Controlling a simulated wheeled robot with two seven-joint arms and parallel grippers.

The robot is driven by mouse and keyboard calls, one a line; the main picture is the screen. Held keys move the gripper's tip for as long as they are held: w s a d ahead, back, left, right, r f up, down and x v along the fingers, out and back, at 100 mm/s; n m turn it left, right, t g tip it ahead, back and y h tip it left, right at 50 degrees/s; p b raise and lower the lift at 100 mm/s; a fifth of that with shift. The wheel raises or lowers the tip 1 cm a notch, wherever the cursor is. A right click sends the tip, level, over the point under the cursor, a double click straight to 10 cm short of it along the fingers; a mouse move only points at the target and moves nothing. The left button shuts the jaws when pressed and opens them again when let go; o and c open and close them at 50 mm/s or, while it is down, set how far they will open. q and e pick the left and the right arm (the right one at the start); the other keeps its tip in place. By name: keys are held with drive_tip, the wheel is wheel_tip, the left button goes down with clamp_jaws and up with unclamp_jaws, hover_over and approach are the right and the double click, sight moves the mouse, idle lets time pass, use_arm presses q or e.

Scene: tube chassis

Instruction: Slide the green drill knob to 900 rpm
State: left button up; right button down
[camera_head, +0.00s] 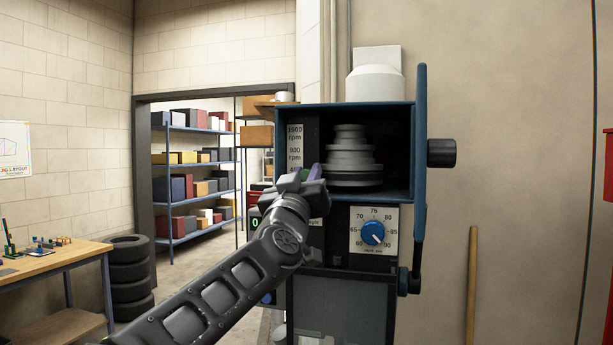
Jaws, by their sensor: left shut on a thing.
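The drill head (345,108) is a dark blue open housing with a grey stepped pulley (351,157) inside. A white speed scale (295,146) on its left reads 1900 rpm at the top and 900 rpm below it, with a lower label partly covered. My left gripper (306,184) reaches up from below and is shut at the lower end of the scale, below the 900 mark. A small bit of the green knob (304,174) shows at its fingers, beside a purple piece (316,171); the rest is hidden. My right gripper is not in view.
The housing's blue door (420,150) stands open on the right. A blue dial (373,232) on a white numbered plate sits below the pulley. A workbench (55,258) and stacked tires (128,275) are at the left, shelves (195,180) behind.

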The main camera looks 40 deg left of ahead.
use_arm(q)
clamp_jaws()
idle(0.3)
idle(0.5)
wheel_tip(320, 180, up, 4)
drive_tip(key=p, duration=0.4)
drive_tip(key=shift+r+p, duration=0.1)
drive_tip(key=shift+p, duration=0.2)
drive_tip(key=o, duration=0.8)
unclamp_jaws()
